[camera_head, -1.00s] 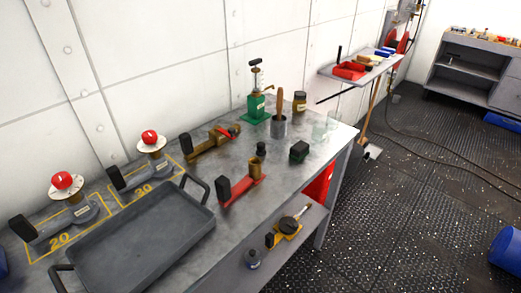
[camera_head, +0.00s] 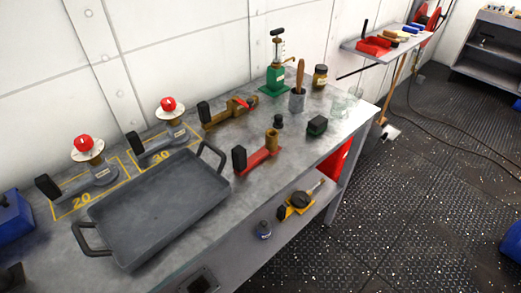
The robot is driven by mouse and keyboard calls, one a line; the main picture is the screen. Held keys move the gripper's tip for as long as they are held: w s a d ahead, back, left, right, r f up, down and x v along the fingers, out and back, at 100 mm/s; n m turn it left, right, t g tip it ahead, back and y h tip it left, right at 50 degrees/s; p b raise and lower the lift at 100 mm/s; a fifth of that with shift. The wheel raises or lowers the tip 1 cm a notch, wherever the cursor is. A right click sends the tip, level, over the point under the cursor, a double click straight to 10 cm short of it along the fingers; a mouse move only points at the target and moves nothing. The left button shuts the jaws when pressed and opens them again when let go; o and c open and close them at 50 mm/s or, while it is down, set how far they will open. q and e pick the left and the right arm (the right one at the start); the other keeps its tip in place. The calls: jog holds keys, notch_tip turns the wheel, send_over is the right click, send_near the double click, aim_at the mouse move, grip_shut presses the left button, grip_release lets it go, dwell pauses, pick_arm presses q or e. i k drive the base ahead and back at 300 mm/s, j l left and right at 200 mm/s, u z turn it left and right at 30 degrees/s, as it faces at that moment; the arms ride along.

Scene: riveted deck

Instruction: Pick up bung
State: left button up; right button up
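A small dark stopper-like piece (camera_head: 279,122), which looks like the bung, stands upright on the grey metal workbench (camera_head: 215,240). It is between the red-based tool with a brass cylinder (camera_head: 258,155) and the grey cup (camera_head: 297,100). It is small in view and its details are hard to tell. Neither of my grippers can be made out in the head view, and nothing is touching the piece.
A dark tray (camera_head: 100,224) with raised handles fills the bench front. A black block (camera_head: 317,126), green hand pump (camera_head: 275,78), brown jar (camera_head: 320,76) and clear glassware (camera_head: 343,105) stand nearby. Two red-knobbed valves (camera_head: 85,145) (camera_head: 168,105) stand at the left. Floor at right is open.

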aim_at(278, 125)
jog(key=i+l+u, duration=0.1)
jog(key=u, duration=0.3)
jog(key=l+u, duration=0.45)
jog(key=i+l+u, duration=0.1)
jog(key=u, duration=0.3)
jog(key=l+u, duration=0.4)
jog(key=k+j, duration=0.05)
